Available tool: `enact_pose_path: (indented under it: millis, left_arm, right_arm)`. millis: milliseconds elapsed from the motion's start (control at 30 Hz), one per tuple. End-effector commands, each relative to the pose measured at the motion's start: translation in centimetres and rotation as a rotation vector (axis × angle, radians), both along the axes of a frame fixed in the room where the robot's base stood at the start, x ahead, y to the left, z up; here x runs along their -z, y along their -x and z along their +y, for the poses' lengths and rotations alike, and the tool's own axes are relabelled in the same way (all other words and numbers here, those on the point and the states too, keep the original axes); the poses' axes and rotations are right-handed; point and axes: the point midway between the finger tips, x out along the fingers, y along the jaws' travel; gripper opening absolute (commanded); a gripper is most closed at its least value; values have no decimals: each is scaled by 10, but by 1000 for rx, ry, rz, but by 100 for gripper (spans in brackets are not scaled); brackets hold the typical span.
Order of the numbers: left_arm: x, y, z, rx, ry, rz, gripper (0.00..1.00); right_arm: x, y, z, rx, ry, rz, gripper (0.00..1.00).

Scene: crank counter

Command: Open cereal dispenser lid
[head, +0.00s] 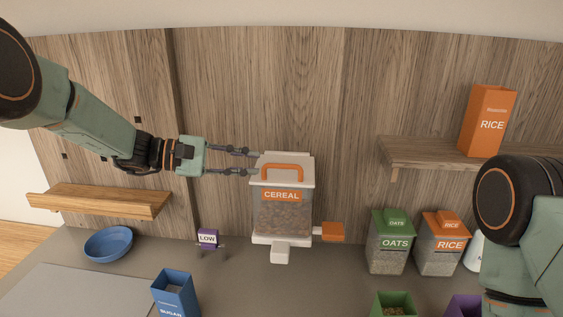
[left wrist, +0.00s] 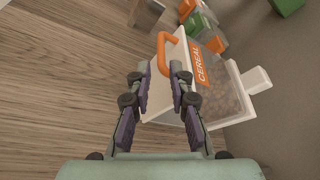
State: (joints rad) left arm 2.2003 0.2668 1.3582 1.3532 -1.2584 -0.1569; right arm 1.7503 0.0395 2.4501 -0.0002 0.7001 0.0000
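The cereal dispenser (head: 283,213) stands upright on the counter against the wood wall, a clear bin of cereal with an orange label. Its white lid (head: 306,165) lies flat on top and looks shut, with an orange handle (head: 283,168). My left gripper (head: 252,162) is open and empty, its fingers pointing right at the lid's left edge. In the left wrist view, the orange handle (left wrist: 163,50) is just past the spread fingertips (left wrist: 161,76), and a lid corner shows between the fingers. Contact cannot be told. My right gripper is out of view; only my right arm shows.
An orange crank knob (head: 333,231) sticks out right of the dispenser. OATS (head: 389,256) and RICE (head: 439,259) bins stand farther right, below a shelf with a rice box (head: 487,120). A blue bowl (head: 108,244), LOW sign (head: 207,237) and sugar box (head: 174,294) are left.

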Motion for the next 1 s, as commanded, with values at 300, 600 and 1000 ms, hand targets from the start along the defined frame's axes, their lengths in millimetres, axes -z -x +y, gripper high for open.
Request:
enact_pose_path:
  millis: [300,600,1000]
  left_arm:
    - [9,-8,-42,4,-5,3,21]
    - [16,-19,-71,2,-1,2,21]
    - [17,-22,-73,1,-1,2,13]
  right_arm:
    - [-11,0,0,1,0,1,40]
    - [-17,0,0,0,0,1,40]
    - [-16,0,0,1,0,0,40]
